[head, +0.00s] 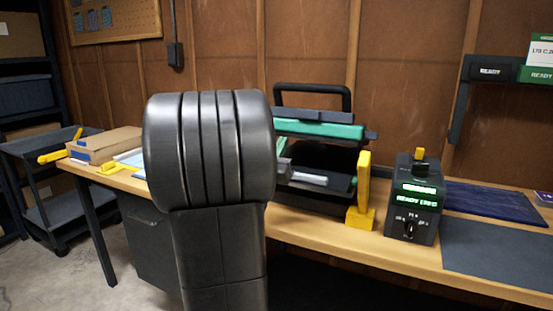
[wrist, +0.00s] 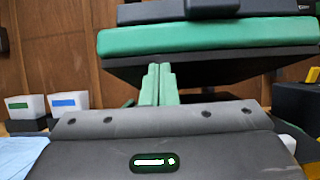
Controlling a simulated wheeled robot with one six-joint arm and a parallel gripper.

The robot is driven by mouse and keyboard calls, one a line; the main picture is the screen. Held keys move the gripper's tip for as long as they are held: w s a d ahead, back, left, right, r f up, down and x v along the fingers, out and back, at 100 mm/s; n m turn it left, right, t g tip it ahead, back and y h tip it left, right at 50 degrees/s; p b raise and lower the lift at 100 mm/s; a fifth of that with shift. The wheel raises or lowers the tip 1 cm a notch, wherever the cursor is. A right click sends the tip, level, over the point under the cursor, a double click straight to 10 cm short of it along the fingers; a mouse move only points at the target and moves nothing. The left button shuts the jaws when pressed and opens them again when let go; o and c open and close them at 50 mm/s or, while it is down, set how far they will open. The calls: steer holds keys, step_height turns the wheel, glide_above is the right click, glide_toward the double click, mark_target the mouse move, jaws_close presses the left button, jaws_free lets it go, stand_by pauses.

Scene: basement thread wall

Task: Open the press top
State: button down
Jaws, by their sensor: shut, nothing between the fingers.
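The press (head: 340,158) stands on the workbench in the head view, partly hidden by my arm. Its top (head: 318,129) is a dark and green slab with a black loop handle (head: 312,90). A dark gap shows beneath the slab. In the wrist view the press top (wrist: 205,37) fills the upper right, with its dark underside visible. My gripper (wrist: 158,66) has its two green fingers together and empty. The fingertips appear just below the slab's green edge; I cannot tell whether they touch it.
A dark control box (head: 412,200) with green displays and a yellow post (head: 362,190) stand right of the press. Dark mats (head: 500,250) cover the bench's right end. Cardboard boxes (head: 105,143) lie left. Two white bins (wrist: 68,104) stand behind.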

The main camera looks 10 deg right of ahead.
mark_target(286, 116)
steer(key=shift+w+d+r, duration=0.1)
steer(key=shift+r, duration=0.45)
steer(key=shift+r+p, duration=0.55)
steer(key=shift+p, duration=0.05)
steer(key=r+g+p, duration=0.1)
steer(key=r+p, duration=0.2)
steer(key=w+d+r+y+p, duration=0.1)
steer(key=r+p, duration=0.2)
steer(key=p, duration=0.1)
steer(key=w+r+g+p, duration=0.1)
steer(key=r+p, duration=0.2)
steer(key=shift+w+d+r+g+y, duration=0.25)
steer(key=shift+d+r+g+y, duration=0.05)
steer(key=shift+d+y, duration=0.1)
steer(key=w+d+r+g+y+p, duration=0.1)
steer(key=w+r+p, duration=0.3)
steer(key=p, duration=0.6)
steer(key=w+d+r+g+y+p, duration=0.1)
steer(key=w+d+r+g+p, duration=0.1)
steer(key=r+p, duration=0.5)
steer(key=shift+w+d+p, duration=0.9)
steer(key=shift+d+p, duration=0.2)
steer(key=shift+p, duration=0.5)
steer(key=shift+r, duration=0.15)
